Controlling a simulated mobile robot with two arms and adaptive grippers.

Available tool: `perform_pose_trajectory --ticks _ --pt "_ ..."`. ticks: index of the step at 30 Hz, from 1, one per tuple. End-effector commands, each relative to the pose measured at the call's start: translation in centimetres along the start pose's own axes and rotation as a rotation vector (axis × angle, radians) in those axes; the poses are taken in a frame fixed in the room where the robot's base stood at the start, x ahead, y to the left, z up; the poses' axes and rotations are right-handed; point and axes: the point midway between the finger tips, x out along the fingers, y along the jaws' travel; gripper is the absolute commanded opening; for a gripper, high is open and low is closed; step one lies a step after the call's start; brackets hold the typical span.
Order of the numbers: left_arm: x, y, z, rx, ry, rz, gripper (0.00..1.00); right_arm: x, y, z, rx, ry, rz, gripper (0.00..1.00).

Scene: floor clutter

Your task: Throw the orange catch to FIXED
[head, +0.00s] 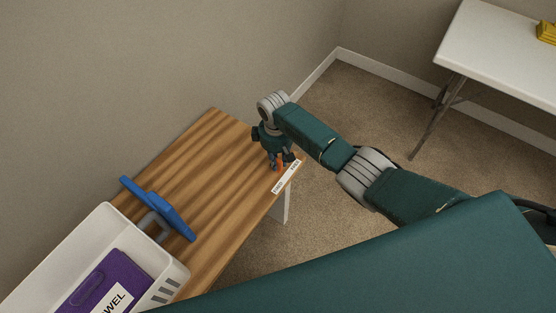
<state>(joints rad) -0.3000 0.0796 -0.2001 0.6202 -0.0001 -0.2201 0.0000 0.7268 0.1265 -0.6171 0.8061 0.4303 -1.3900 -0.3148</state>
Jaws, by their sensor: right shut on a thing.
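The small orange catch (280,165) shows between the fingers of my right gripper (281,163), at the right end of the wooden top. My right gripper points down and is shut on the catch. The fingers hide much of the catch, so I cannot tell its exact position. A white label strip (286,178) lies beside it along the edge of the top; its print is too small to read. My left gripper is out of view.
The wooden top (205,150) also carries a blue piece with a grey part (168,214). A white bin (165,272) holding a purple labelled item (105,285) stands at lower left. A white table (500,50) with a yellow object (546,32) is at upper right. Carpet lies between.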

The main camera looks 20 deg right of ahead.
Motion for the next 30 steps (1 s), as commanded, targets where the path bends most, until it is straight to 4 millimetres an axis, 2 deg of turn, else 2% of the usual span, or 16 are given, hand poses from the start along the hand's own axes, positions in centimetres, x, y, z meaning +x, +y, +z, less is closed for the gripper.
perform_pose_trajectory --ticks 5,10,19,30 --pt "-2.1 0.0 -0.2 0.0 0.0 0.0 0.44 -0.5 -0.6 0.1 -0.003 -0.005 0.067 0.0" --pt "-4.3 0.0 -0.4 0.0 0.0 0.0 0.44 -0.3 -1.4 0.2 -0.006 -0.006 0.222 0.0" --pt "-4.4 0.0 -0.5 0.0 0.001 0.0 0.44 0.4 -2.2 0.1 -0.003 -0.004 0.432 0.0" --pt "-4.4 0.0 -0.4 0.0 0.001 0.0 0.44 0.4 -2.3 0.1 -0.001 -0.002 0.461 0.0"
